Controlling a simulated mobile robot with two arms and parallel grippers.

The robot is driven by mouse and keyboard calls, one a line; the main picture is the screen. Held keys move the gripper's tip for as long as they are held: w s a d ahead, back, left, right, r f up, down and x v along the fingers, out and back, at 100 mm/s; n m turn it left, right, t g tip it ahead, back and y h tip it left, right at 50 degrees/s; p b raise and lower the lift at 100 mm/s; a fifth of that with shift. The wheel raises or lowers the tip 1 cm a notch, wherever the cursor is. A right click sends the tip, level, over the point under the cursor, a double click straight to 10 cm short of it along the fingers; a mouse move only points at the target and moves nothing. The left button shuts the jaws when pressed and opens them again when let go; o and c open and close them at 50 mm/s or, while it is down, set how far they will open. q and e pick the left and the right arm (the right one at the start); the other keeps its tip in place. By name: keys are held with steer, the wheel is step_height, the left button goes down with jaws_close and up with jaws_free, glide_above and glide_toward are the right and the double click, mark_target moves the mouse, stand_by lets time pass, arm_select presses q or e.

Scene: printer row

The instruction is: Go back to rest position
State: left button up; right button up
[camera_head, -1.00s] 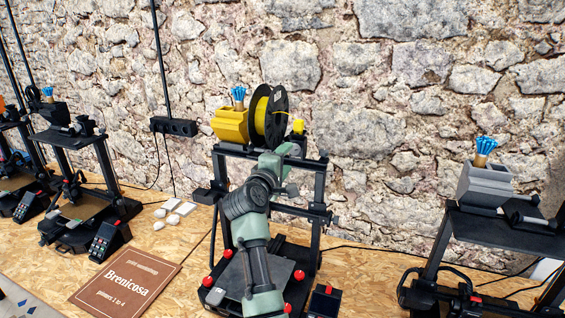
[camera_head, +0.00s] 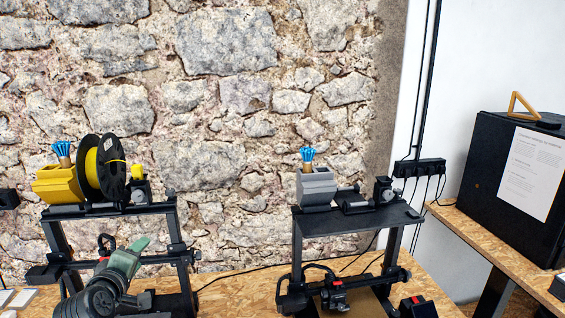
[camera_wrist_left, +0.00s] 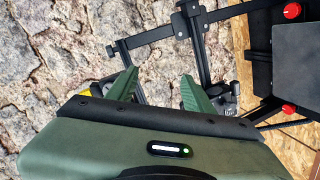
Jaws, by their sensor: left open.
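My left arm comes in from the lower left in the head view, in front of the printer with the yellow spool. Its gripper (camera_head: 130,258) shows there as a green tip, pointing up and to the right. In the left wrist view the two green fingers of the left gripper (camera_wrist_left: 158,92) stand apart, with no object held between them. Part of the black printer frame (camera_wrist_left: 200,45) shows behind them. My right gripper is in neither view.
A printer (camera_head: 112,207) with a yellow spool (camera_head: 91,175) stands at left. Another printer (camera_head: 355,220) stands in the middle on the wooden bench (camera_head: 240,285). A black cabinet (camera_head: 487,160) stands at right. Bare bench lies between the printers.

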arm_select(q)
steer(key=s+d+f+m+g+h, duration=0.1)
steer(key=s+d+f+m+g, duration=0.3)
steer(key=s+f, duration=0.5)
steer(key=s+d+f+m+g+h, duration=0.1)
steer(key=s+d+f+m+g, duration=0.1)
steer(key=s+d+f+m, duration=0.55)
steer(key=s+d+f+m+g, duration=0.3)
steer(key=s, duration=0.8)
steer(key=s+d+f+m+g, duration=0.2)
steer(key=s+f, duration=0.2)
steer(key=s, duration=0.6)
step_height(320, 180, down, 36)
steer(key=s+g+b, duration=0.1)
steer(key=s+b, duration=0.1)
steer(key=b, duration=0.7)
steer(key=s+a+f+b, duration=0.1)
steer(key=s+f+b, duration=0.1)
steer(key=s+f, duration=0.6)
steer(key=s+a+f+g+b, duration=0.1)
steer(key=s+f+b, duration=0.2)
steer(key=s+f, duration=0.5)
step_height(320, 180, down, 5)
steer(key=shift+s+a+r+g, duration=0.15)
steer(key=shift+a+g, duration=0.15)
steer(key=shift+a, duration=0.05)
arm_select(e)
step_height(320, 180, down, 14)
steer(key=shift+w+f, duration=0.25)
